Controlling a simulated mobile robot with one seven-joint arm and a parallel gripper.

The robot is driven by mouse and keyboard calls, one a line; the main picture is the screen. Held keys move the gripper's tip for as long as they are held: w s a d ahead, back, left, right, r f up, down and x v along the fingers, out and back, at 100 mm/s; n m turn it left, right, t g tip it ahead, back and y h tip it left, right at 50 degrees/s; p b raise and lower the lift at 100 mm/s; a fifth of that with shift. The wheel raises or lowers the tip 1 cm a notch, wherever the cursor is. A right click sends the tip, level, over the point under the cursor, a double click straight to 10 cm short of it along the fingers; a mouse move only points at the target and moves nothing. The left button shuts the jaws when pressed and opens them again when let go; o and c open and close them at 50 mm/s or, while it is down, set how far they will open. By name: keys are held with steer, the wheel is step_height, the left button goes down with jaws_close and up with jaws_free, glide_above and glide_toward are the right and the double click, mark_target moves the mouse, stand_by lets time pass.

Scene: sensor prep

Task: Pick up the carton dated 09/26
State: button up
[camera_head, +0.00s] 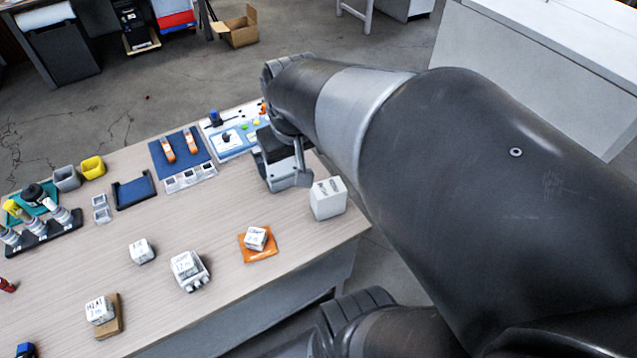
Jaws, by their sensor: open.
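A white carton (328,200) stands upright near the table's right end, with small dark print on its upper part. The print is too small to read, so I cannot tell whether it says 09/26. My gripper (290,184) is just left of and behind this carton, close to it in the picture. It points down and is open, with nothing visible between its fingers. The far finger is partly hidden, and I cannot tell whether the gripper touches the carton.
Several labelled white blocks stand along the front: one on an orange pad (270,254), one on a brown block (116,325). Left are a dark vial rack (48,232), a yellow cup (92,167) and a grey cup (66,178). A blue mat (181,150) lies behind.

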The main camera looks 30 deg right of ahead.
steer(key=w+d+f+g, duration=0.2)
steer(key=w+d+f, duration=0.2)
steer(key=d+f, duration=0.35)
steer(key=m+g+y, duration=0.1)
glide_above(330, 187)
step_height(330, 187, down, 8)
steer(key=shift+r, duration=0.1)
step_height(330, 187, down, 5)
steer(key=shift+f, duration=0.1)
steer(key=shift+a+f, duration=0.2)
steer(key=shift+f, duration=2.75)
steer(key=shift+c, duration=0.2)
steer(key=c, duration=1)
